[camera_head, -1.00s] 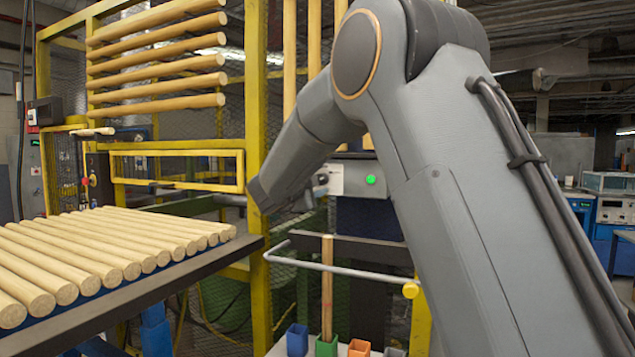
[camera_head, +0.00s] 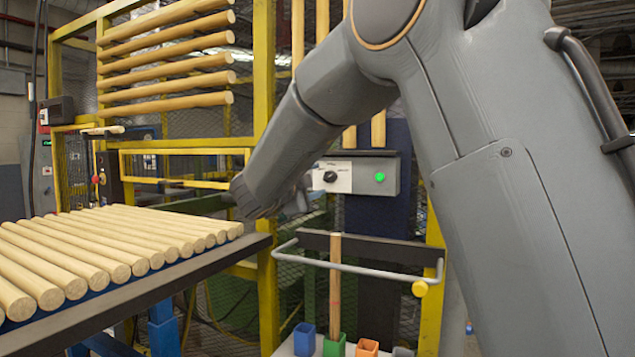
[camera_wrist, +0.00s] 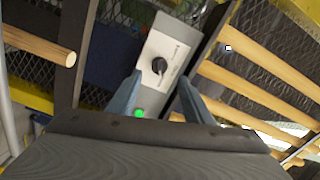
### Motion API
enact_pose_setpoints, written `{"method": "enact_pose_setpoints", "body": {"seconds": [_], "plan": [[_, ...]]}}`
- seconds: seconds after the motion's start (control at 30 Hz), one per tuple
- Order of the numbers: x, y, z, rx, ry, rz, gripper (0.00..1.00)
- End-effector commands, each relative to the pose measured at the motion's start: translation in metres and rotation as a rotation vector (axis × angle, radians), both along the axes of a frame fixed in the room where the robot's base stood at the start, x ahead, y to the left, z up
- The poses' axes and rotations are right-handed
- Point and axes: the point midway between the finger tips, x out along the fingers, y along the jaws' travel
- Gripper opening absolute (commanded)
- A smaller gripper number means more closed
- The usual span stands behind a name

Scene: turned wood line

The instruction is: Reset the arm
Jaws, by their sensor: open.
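My gripper (camera_wrist: 158,98) is open in the wrist view, its two blue-grey fingers apart with nothing between them. Beyond the fingers is a grey control box with a black knob (camera_wrist: 160,65) and a lit green button (camera_wrist: 138,113). In the head view my arm reaches across the middle, and the gripper end (camera_head: 300,198) is partly hidden behind my forearm. The control box (camera_head: 391,176) stands behind it, just to its right.
Wooden rods (camera_head: 110,255) lie in a row on the left table, and more hang on a yellow rack (camera_head: 165,60). One rod (camera_head: 335,285) stands upright in a green holder (camera_head: 334,345) beside blue and orange ones. A grey rail (camera_head: 350,268) with a yellow knob crosses in front.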

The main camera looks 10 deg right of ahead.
Motion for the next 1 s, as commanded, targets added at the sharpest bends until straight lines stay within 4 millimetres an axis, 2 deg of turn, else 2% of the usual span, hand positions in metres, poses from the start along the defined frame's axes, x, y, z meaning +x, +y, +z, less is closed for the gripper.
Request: {"method": "enact_pose_setpoints", "body": {"seconds": [0.37, 0.47, 0.57, 0.67, 0.77, 0.9, 0.97, 1.0], "plan": [[0.002, 0.001, -0.005, -0.027, 0.032, 0.048, 0.46], [0.005, 0.006, -0.022, -0.092, 0.117, 0.164, 0.46], [-0.002, 0.016, -0.056, -0.188, 0.263, 0.34, 0.46], [-0.026, 0.026, -0.105, -0.29, 0.445, 0.53, 0.46], [-0.067, 0.032, -0.16, -0.378, 0.644, 0.712, 0.46], [-0.139, 0.028, -0.226, -0.464, 0.901, 0.92, 0.46], [-0.172, 0.022, -0.249, -0.488, 1.006, 0.995, 0.46], [-0.196, 0.019, -0.264, -0.502, 1.071, 1.049, 0.46]]}}
